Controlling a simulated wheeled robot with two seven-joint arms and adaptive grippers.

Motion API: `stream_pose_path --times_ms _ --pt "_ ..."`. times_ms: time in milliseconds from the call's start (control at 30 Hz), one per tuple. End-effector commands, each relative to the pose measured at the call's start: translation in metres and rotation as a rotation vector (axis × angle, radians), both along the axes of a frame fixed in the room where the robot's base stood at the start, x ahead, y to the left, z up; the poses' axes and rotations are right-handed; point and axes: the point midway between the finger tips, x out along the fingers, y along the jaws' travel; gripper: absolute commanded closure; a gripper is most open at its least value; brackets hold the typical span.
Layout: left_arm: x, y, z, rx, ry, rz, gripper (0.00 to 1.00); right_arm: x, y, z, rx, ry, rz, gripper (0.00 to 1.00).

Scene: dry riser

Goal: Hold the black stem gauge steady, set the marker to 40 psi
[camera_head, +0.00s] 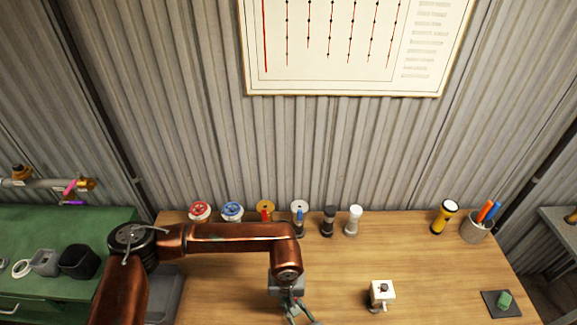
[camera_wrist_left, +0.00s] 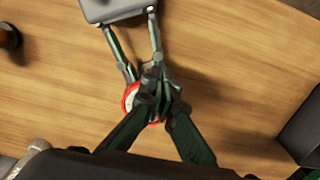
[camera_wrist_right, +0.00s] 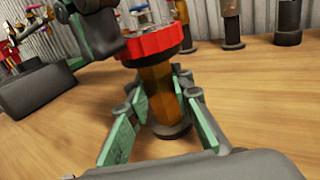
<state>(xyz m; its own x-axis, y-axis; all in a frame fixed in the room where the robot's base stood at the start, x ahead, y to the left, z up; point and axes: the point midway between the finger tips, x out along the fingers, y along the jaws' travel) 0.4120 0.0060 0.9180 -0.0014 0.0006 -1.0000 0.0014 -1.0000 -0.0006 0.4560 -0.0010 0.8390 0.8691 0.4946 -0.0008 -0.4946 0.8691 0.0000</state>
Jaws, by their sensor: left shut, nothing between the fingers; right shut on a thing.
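A red-rimmed round gauge (camera_wrist_right: 150,42) stands upright on the wooden table in the right wrist view. Its stem (camera_wrist_right: 160,100) looks brass-brown, with a dark foot. My right gripper (camera_wrist_right: 160,88) is shut on this stem, one green-padded finger on each side. My left gripper (camera_wrist_left: 157,88) is shut and empty, right over the gauge; the red rim (camera_wrist_left: 130,98) shows beside its fingers in the left wrist view. The left gripper also shows in the head view (camera_head: 292,308). The gauge face, marker and scale are hidden or too small to read.
A back row holds a red-topped piece (camera_head: 200,211), a blue-topped one (camera_head: 232,211), a dark cylinder (camera_head: 329,221) and a white-topped one (camera_head: 353,220). A white block (camera_head: 382,294), yellow torch (camera_head: 444,216) and pen cup (camera_head: 476,229) stand right. The table between is clear.

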Motion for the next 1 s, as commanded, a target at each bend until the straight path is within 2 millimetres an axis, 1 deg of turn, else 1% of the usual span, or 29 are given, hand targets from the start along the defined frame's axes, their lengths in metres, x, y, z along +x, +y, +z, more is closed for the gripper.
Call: stream_pose_path --times_ms 500,1000 --pt "0.003 0.013 0.000 0.000 0.000 -0.001 1.00 0.000 0.000 -0.001 0.000 0.001 0.000 1.00" --pt "0.005 0.015 0.000 0.000 -0.003 0.001 1.00 0.000 0.000 0.000 -0.001 0.000 0.001 1.00"
